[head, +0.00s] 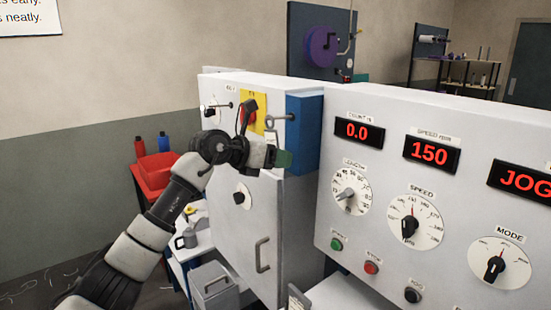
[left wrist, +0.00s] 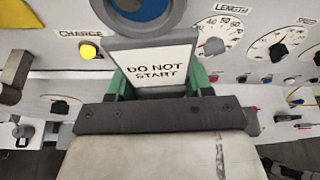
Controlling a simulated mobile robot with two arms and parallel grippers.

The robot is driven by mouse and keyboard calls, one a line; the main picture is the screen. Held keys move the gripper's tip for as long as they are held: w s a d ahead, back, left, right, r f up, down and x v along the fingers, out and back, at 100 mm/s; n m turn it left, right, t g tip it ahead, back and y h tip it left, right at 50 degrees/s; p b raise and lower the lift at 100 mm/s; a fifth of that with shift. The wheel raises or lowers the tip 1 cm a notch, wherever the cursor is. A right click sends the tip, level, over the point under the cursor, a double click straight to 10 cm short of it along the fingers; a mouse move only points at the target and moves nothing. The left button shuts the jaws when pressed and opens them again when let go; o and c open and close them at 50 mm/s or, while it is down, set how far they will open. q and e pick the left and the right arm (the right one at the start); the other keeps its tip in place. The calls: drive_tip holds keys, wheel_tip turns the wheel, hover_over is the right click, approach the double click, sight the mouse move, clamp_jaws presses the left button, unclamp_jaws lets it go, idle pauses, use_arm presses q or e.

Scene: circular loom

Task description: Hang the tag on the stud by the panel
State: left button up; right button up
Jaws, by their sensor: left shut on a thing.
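The tag (left wrist: 152,68) is a grey plate with a white label reading "DO NOT START", in the left wrist view. A dark ring tops it, with blue showing through its hole. My left gripper (head: 279,157) is shut on the tag's lower part, between green fingertips that also show in the left wrist view (left wrist: 160,88). In the head view the gripper is raised in front of the white cabinet, left of the control panel (head: 385,120). A short metal stud (head: 286,117) shows just above the gripper. I cannot tell whether the ring is around it. My right gripper is not in view.
The white cabinet (head: 268,220) has a handle, a dial and a yellow plate with a red part; a blue side face (head: 305,122) lies beside the panel. A red bin (head: 156,167) stands at the left. The panel's knobs and buttons are close on the right.

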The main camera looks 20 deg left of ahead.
use_arm(q)
drive_tip(key=shift+f, duration=0.15)
drive_tip(key=o, duration=1.1)
drive_tip(key=shift+a, duration=0.1)
drive_tip(key=shift+f+b+v, duration=0.2)
drive_tip(key=shift+b+v, duration=0.7)
drive_tip(key=shift+v, duration=3.55)
drive_tip(key=shift+s, duration=0.1)
